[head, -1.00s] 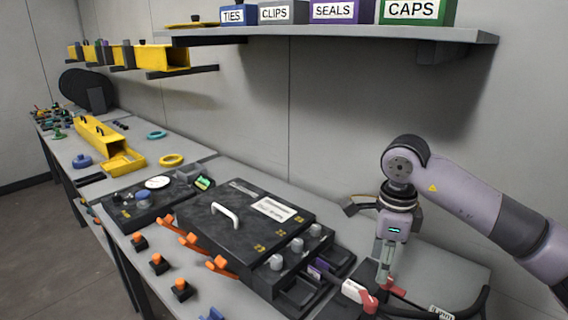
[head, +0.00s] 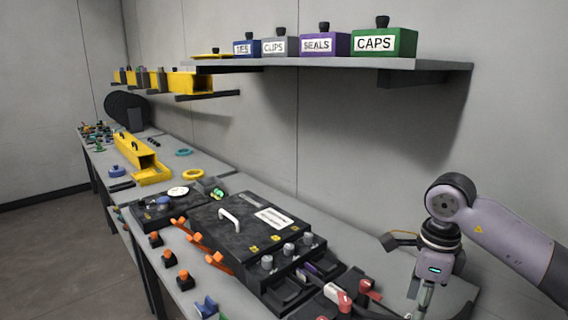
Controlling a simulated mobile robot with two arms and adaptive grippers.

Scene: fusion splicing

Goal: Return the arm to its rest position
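My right arm comes in from the right edge in the head view. Its gripper (head: 422,298) points down over the right end of the workbench, beside red and white parts (head: 345,298). The fingertips are cut off or too small to read, so I cannot tell whether it is open or shut. My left gripper is not in view.
A black case with a white handle (head: 230,215) stands mid-bench, with orange clamps (head: 190,240) along its front. The wall shelf (head: 425,66) carries labelled boxes, including the green CAPS box (head: 385,43). The wall space between shelf and arm is free.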

